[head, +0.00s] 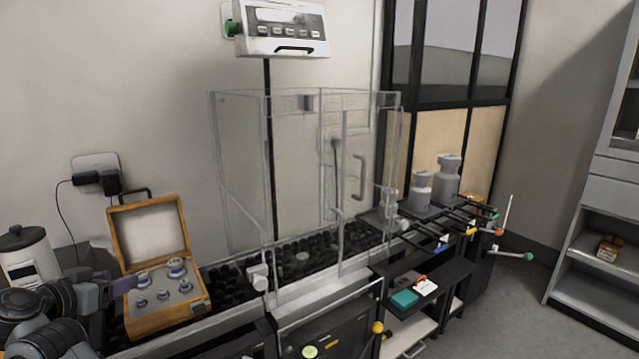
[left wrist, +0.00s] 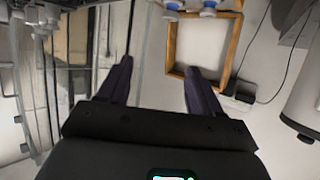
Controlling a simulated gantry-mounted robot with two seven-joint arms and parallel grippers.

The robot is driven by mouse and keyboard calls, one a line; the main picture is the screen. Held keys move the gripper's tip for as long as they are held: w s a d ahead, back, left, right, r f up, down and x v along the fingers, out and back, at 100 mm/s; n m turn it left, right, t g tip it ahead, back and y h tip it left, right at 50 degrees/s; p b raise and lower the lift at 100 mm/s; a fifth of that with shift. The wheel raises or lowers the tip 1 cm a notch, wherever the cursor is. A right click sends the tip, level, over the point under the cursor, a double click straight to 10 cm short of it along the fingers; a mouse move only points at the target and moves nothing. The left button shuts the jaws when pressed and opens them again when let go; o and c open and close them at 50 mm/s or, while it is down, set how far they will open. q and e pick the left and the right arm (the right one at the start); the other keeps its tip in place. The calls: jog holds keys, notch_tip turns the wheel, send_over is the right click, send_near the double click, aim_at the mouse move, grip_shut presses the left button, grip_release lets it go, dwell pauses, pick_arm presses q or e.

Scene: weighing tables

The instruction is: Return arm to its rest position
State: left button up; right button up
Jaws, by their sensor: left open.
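My left gripper (head: 112,285) is at the lower left in the head view, in front of the left side of an open wooden weight box (head: 168,318). Part of my arm shows at the lower left corner. In the left wrist view the two dark fingers of my left gripper (left wrist: 160,78) are spread apart with nothing between them. The box's raised lid (left wrist: 232,45) shows beyond them, with a few weights (left wrist: 208,6) at the top edge. My right gripper is in neither view.
A glass enclosure (head: 240,170) stands right of the box. A white canister (head: 32,262) stands at the far left. Grey weights (head: 422,190) stand at the right, by several black rods. A display (head: 282,27) hangs above. Cables run from a wall socket (head: 96,162).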

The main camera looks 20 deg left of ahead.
pick_arm(q)
jog(key=s+d+f+m+g+p, duration=0.2)
jog(key=d+g+p, duration=0.1)
jog(key=d+p, duration=0.5)
jog(key=s+d+f+m+g+p, duration=0.1)
jog(key=d+f+g+p, duration=0.1)
jog(key=d+p, duration=0.65)
jog(key=s+d+f+m+g+h+p, duration=0.1)
jog(key=s+d+f+g+h+p, duration=0.15)
jog(key=s+d, duration=0.75)
jog(key=s+d+f+m+g+h+p, duration=0.15)
jog(key=s+d+f+p, duration=0.25)
jog(key=s+d, duration=0.55)
notch_tip(320, 180, up, 37)
jog(key=w+d+p, duration=0.1)
jog(key=w+p, duration=0.1)
jog(key=p, duration=3.5)
jog(key=shift+d+r+n+y+p, duration=0.2)
jog(key=shift+d+n+y+p, duration=0.1)
jog(key=shift+n+p, duration=0.05)
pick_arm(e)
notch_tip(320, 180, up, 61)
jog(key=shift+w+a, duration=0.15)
pick_arm(q)
jog(key=shift+s, duration=0.1)
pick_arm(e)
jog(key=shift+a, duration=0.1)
